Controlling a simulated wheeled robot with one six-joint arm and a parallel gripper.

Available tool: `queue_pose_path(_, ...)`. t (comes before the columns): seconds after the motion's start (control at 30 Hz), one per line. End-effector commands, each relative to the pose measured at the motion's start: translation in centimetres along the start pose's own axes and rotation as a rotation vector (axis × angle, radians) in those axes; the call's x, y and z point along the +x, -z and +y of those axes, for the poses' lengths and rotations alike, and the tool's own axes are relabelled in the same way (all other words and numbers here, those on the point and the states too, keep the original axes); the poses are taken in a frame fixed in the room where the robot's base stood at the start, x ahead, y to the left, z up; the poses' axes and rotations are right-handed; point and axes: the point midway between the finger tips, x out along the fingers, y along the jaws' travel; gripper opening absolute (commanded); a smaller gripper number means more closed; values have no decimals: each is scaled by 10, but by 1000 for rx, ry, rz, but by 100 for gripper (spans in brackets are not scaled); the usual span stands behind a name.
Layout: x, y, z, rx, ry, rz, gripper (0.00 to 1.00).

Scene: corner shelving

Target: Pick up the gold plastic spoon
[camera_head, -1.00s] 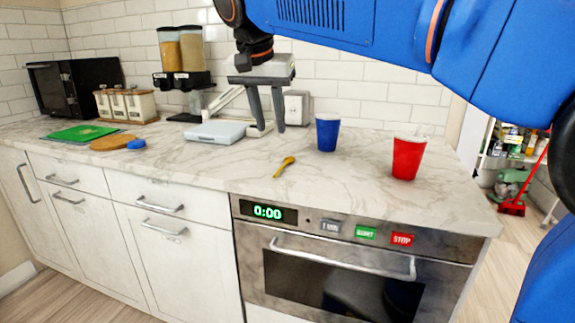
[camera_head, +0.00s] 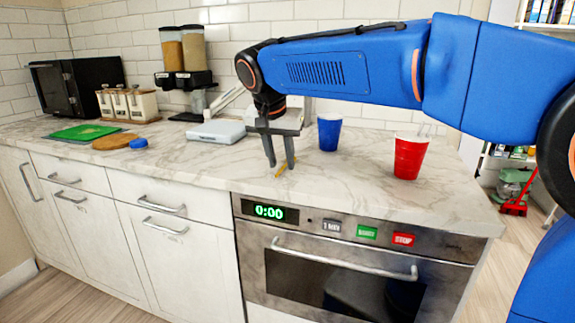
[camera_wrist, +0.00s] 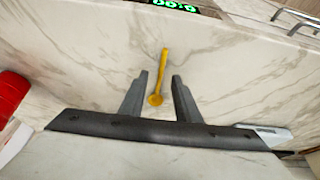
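The gold plastic spoon (camera_wrist: 163,68) lies on the marble countertop. In the wrist view its handle points up toward the oven display and its bowl is between the two fingers. In the head view the spoon (camera_head: 280,171) is mostly hidden behind my fingers. My gripper (camera_head: 282,167) is open and points down over the spoon. In the wrist view my gripper (camera_wrist: 158,84) has one finger on each side of the spoon, with a gap on both sides. I cannot tell whether the fingertips touch the counter.
A blue cup (camera_head: 329,132) and a red cup (camera_head: 410,157) stand to the right. A white scale-like box (camera_head: 216,131) lies to the left, with a blue lid (camera_head: 138,143) and round wooden board (camera_head: 115,142) farther left. The oven (camera_head: 350,250) is below the front edge.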

Motion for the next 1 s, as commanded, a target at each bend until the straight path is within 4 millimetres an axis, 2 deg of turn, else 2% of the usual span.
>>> queue_pose_path(0.13, 9, 0, 0, 0, 0, 0, 30)
queue_pose_path(0.67, 11, -1, 0, 0, 0, 0, 30)
queue_pose_path(0.7, 11, -1, 0, 0, 0, 0, 20)
queue_pose_path(0.8, 11, -1, 0, 0, 0, 0, 0)
queue_pose_path(1.0, 11, 0, 0, 0, 0, 0, 0)
